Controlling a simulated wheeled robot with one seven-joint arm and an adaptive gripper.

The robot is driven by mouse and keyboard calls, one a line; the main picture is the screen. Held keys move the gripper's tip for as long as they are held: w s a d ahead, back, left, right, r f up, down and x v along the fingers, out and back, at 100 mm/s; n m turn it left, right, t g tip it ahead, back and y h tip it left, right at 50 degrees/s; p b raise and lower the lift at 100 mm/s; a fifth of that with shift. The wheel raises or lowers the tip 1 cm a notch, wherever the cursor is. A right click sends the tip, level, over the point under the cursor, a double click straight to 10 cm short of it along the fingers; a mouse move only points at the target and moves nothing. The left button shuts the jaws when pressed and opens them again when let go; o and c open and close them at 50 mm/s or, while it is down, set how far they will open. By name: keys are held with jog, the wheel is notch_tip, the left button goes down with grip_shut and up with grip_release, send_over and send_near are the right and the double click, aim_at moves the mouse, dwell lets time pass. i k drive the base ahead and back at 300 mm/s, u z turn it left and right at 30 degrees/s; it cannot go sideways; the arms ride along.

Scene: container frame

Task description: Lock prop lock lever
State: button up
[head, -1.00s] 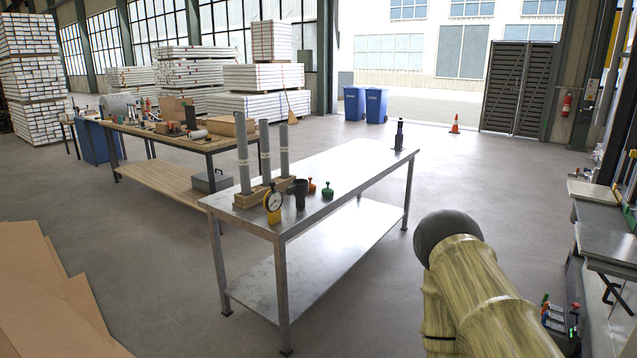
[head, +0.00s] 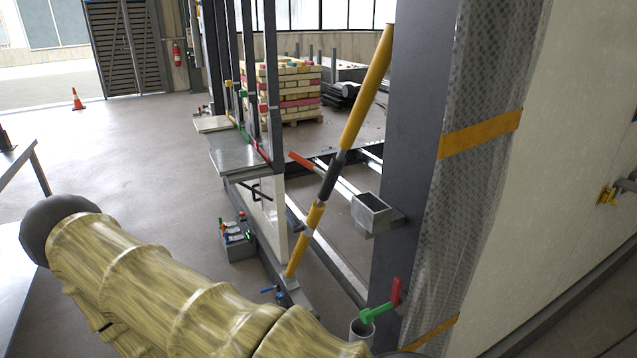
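A yellow prop (head: 365,90) with a dark middle section (head: 331,176) leans diagonally in the head view, its top to the right and its foot (head: 293,268) low on the frame's base rail. An orange-red lever (head: 301,160) sticks out to the left beside the dark section. It looks joined to the prop there, but I cannot make out the joint or whether it is locked. My arm, in a pale yellow sleeve, crosses the lower left, well apart from the lever. My gripper is not visible.
The dark upright post (head: 417,150) with a grey open box (head: 375,214) stands right of the prop. A red and green handle (head: 383,303) sits low on it. A grey side table (head: 233,152) and a small control box (head: 237,240) are left.

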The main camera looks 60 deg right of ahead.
aim_at(296, 229)
jog(key=z, duration=0.9)
jog(key=k, duration=0.6)
jog(key=u, duration=0.5)
jog(key=i, duration=1.75)
jog(key=z, duration=0.1)
